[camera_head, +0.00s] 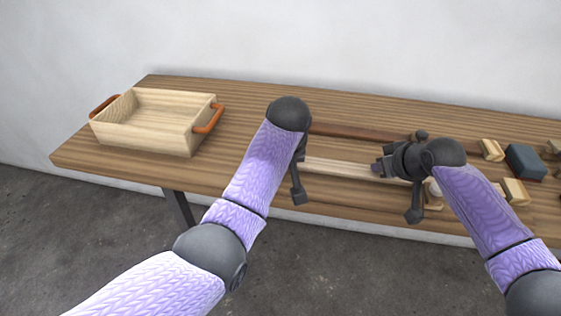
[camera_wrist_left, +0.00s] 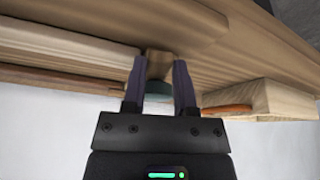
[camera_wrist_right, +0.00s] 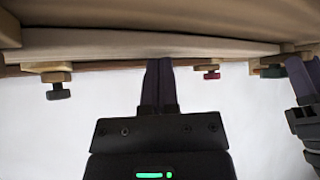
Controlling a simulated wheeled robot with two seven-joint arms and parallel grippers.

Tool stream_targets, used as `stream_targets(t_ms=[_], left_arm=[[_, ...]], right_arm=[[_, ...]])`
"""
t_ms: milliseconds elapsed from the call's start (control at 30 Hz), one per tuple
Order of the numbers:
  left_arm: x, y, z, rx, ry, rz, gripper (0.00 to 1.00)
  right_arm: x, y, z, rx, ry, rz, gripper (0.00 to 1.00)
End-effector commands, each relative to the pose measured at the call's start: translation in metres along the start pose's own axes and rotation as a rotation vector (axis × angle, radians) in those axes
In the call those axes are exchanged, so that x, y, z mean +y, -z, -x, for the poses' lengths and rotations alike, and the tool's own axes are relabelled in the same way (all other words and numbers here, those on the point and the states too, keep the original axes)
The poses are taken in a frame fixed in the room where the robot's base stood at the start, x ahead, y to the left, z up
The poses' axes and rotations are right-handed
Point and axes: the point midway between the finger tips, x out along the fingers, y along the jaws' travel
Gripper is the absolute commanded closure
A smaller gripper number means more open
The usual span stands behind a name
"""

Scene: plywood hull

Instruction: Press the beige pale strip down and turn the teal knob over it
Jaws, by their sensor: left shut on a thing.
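The beige pale strip (camera_head: 345,168) lies lengthwise along the table between my two arms. It also shows in the right wrist view (camera_wrist_right: 110,43) and at left in the left wrist view (camera_wrist_left: 55,40). My right gripper (camera_head: 378,168) is shut, its fingertips at the strip; I cannot tell how firmly they touch. The teal knob (camera_wrist_left: 157,92) shows between the fingers of my left gripper (camera_wrist_left: 160,70), with a small wooden block (camera_wrist_left: 159,66) beside it. The left gripper is shut on the knob. My left forearm hides the knob and those fingertips in the head view.
A wooden tray (camera_head: 145,138) with orange handles stands at the left. A dark brown strip (camera_head: 360,132) lies behind the pale one. A blue-grey block (camera_head: 524,161) and small wooden blocks lie at right. A red knob (camera_wrist_right: 208,73) and a dark knob (camera_wrist_right: 57,88) show in the right wrist view.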

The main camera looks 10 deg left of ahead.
Motion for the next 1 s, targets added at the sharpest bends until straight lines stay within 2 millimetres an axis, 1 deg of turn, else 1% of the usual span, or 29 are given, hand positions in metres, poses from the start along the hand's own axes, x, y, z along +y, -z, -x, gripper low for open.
stream_targets(t_ms=[133, 400, 633, 833, 867, 900, 967, 1000], left_arm=[[0.006, -0.002, -0.002, -0.007, 0.051, 0.115, 1.0], [0.008, -0.002, -0.002, -0.009, 0.06, 0.14, 1.0], [0.019, 0.001, -0.003, -0.008, 0.14, 0.335, 1.0], [0.02, 0.001, -0.003, -0.006, 0.144, 0.356, 0.99], [0.021, 0.001, -0.002, -0.006, 0.143, 0.356, 0.59], [0.021, 0.001, -0.002, -0.006, 0.142, 0.356, 0.5], [0.021, 0.001, -0.002, -0.006, 0.143, 0.355, 0.38], [0.02, 0.001, -0.002, -0.006, 0.143, 0.355, 0.29]], right_arm=[[0.0, -0.002, -0.001, -0.003, 0.001, 0.0, 1.0], [0.0, -0.002, -0.001, -0.003, 0.001, 0.0, 1.0], [0.0, -0.002, -0.001, -0.004, 0.001, 0.0, 1.0], [-0.001, -0.001, -0.001, -0.003, 0.001, 0.0, 1.0], [-0.001, -0.001, -0.001, -0.003, 0.001, 0.0, 1.0], [-0.001, -0.001, -0.001, -0.003, 0.001, 0.0, 1.0], [0.0, -0.002, -0.001, -0.003, 0.001, 0.0, 1.0], [0.0, -0.002, -0.001, -0.004, 0.001, 0.0, 1.0]])
